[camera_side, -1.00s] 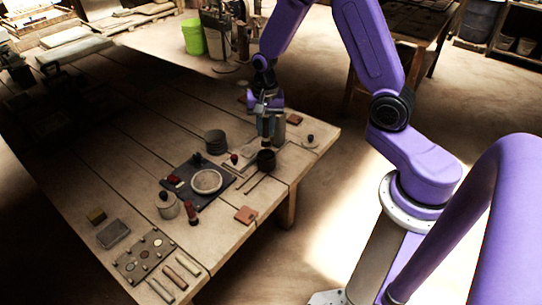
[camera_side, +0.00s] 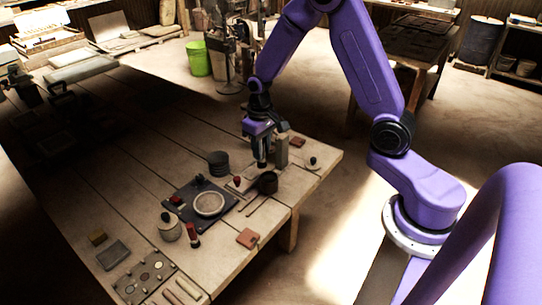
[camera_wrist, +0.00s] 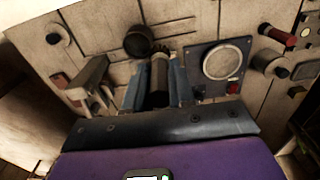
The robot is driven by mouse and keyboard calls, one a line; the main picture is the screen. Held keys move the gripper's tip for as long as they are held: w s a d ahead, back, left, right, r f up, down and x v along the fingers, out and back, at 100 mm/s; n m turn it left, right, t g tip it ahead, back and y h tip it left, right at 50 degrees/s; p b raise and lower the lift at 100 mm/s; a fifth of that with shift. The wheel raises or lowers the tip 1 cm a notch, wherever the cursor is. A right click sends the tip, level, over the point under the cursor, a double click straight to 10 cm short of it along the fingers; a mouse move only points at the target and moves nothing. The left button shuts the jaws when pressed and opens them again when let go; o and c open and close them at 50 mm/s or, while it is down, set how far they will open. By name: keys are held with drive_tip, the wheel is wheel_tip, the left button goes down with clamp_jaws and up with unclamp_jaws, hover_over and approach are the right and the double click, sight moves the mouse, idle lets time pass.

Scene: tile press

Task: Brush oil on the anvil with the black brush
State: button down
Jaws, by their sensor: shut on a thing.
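My gripper (camera_side: 262,162) points down over the right part of the table, left of a grey upright block (camera_side: 282,152) and behind a dark cup (camera_side: 267,183). In the wrist view its fingers (camera_wrist: 157,88) are shut on the dark handle of the black brush (camera_wrist: 159,72). The disc also shows in the wrist view (camera_wrist: 222,62), to the right of the fingers.
A stack of dark discs (camera_side: 218,163) stands behind the slab. A lidded grey pot (camera_side: 169,228) and a red-and-black tool (camera_side: 193,236) stand at its front left. A terracotta tile (camera_side: 248,238) lies near the front edge. Thin rods lie by the cup.

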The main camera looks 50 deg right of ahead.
drive_tip(key=w+d+f, duration=0.6)
drive_tip(key=w+d, duration=0.1)
drive_tip(key=shift+m, duration=0.3)
drive_tip(key=shift+w+a+f, duration=0.1)
drive_tip(key=shift+f, duration=1.55)
drive_tip(key=shift+w+a+f, duration=0.1)
drive_tip(key=shift+f, duration=1.5)
drive_tip(key=shift+w+f, duration=0.5)
drive_tip(key=shift+w+r, duration=0.15)
drive_tip(key=shift+w, duration=2.6)
drive_tip(key=shift+s+r, duration=0.15)
drive_tip(key=shift+s, duration=3.25)
drive_tip(key=shift+w+a, duration=0.35)
drive_tip(key=shift+w, duration=0.2)
drive_tip(key=shift+w+r, duration=0.15)
drive_tip(key=shift+w, duration=2.6)
drive_tip(key=shift+s+r, duration=0.15)
drive_tip(key=shift+s, duration=3.1)
drive_tip(key=shift+f, duration=0.2)
wheel_tip(320, 180, up, 7)
